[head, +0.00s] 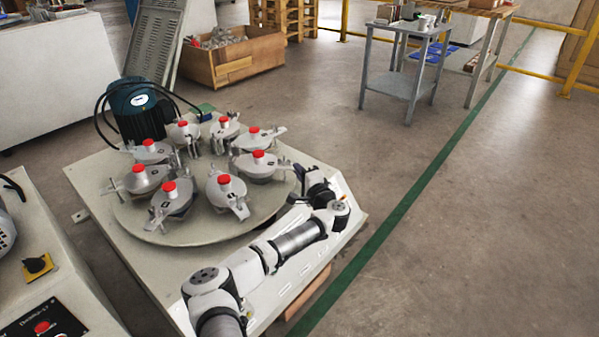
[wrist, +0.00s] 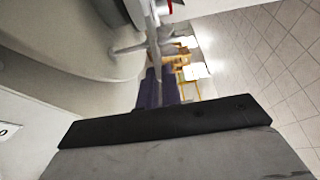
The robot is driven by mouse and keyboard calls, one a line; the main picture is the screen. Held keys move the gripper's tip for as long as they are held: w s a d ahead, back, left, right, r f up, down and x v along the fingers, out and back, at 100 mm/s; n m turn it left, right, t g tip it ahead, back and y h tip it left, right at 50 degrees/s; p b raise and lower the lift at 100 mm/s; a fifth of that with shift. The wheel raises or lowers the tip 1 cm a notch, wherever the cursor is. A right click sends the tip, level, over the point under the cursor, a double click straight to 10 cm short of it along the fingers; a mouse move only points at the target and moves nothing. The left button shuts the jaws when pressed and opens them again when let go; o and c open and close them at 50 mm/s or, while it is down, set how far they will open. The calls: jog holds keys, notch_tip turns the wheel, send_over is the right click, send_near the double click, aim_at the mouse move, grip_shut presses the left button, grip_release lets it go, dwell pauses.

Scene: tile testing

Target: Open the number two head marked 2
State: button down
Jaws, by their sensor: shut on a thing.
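Several round grey heads with red knobs stand in a ring on a round turntable (head: 150,236). Small dark marks show on their lids, but I cannot read which is number 2. The head nearest my gripper is at the ring's right side (head: 257,168), its lid on and its metal lever (head: 284,162) pointing right. My gripper (head: 301,172) is at the outer end of this lever and is shut on it; the fingertips are small and partly hidden. In the wrist view, a grey metal lever (wrist: 128,49) shows close up near a red part.
The turntable sits on a pale machine base (head: 95,172) with a blue motor (head: 136,108) behind it. A control box (head: 60,290) stands at lower left. Open floor with a green line lies to the right. A grey side table (head: 400,85) is farther back.

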jog(key=w+a+r+n+g+h+p, duration=0.1)
jog(key=a+r+n+g+h+p, duration=0.3)
jog(key=r+p, duration=1.2)
jog(key=w+a+r+n+g+h+p, duration=0.1)
jog(key=w+a+r+n+h+p, duration=0.1)
jog(key=a+p, duration=0.3)
jog(key=w+a+r+n+g+h+p, duration=0.1)
jog(key=w+a+r+n+h+p, duration=0.1)
jog(key=a, duration=1)
jog(key=shift+w+r+n+h+p, duration=0.3)
jog(key=shift+r+n+h+p, duration=0.25)
jog(key=shift+n+p, duration=0.65)
jog(key=shift+a+r, duration=0.1)
jog(key=shift+a, duration=0.1)
